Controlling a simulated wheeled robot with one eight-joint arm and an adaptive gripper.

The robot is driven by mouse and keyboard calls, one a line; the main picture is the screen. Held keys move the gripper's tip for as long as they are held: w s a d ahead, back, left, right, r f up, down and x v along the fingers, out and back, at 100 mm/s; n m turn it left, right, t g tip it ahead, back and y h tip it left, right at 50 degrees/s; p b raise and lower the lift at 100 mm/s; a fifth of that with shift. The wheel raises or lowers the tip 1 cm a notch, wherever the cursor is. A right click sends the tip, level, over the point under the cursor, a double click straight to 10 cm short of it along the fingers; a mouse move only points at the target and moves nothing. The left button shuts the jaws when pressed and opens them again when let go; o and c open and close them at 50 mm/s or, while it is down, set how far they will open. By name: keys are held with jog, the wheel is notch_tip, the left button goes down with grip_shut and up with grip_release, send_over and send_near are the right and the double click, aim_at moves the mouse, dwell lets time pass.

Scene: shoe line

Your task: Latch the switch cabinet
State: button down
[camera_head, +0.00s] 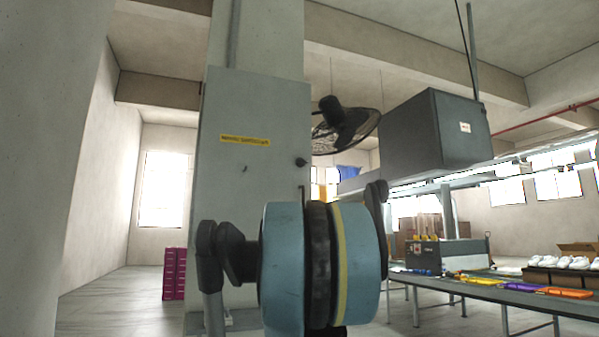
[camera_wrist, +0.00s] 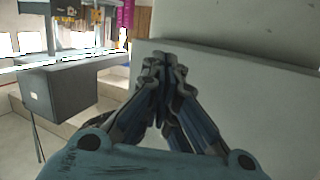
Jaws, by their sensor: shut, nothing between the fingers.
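The switch cabinet (camera_head: 235,190) is a tall pale grey box against a column in the head view. It has a yellow label (camera_head: 245,140) and a small dark knob (camera_head: 301,162) near its right edge. Its door looks flush, but I cannot tell whether it is latched. My blue arm covers the cabinet's lower right part, and my gripper's fingers cannot be made out there. In the wrist view my gripper (camera_wrist: 165,57) is shut and empty, its fingertips together in front of the pale cabinet panel (camera_wrist: 235,95). I cannot tell whether they touch it. The knob is not visible in the wrist view.
A black fan (camera_head: 345,125) hangs right of the cabinet, beside a large dark grey box (camera_head: 432,135). A work table (camera_head: 505,294) with coloured items and white shoes stands at the right. Magenta crates (camera_head: 174,274) stand at the left.

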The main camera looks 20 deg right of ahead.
aim_at(300, 165)
jog(key=w+d+r+n+t+y, duration=0.1)
jog(key=w+d+r+t+y, duration=0.1)
jog(key=r, duration=1)
jog(key=w+d+r+n+t+y, duration=0.2)
jog(key=r+t, duration=0.3)
jog(key=r, duration=0.8)
jog(key=w+d+r+n+t+y, duration=0.2)
jog(key=w+r+t, duration=0.1)
jog(key=r, duration=0.9)
jog(key=shift+d+r+t, duration=0.25)
jog(key=shift+d+t, duration=0.05)
jog(key=shift+t, duration=0.1)
jog(key=shift+w+a+r, duration=0.1)
jog(key=shift+w+r, duration=0.25)
jog(key=shift+w, duration=0.95)
jog(key=shift+w+r, duration=0.4)
jog(key=shift+w, duration=0.85)
jog(key=shift+w+a+r, duration=0.1)
jog(key=shift+w+r, duration=0.25)
jog(key=shift+w, duration=0.95)
jog(key=shift+d, duration=0.1)
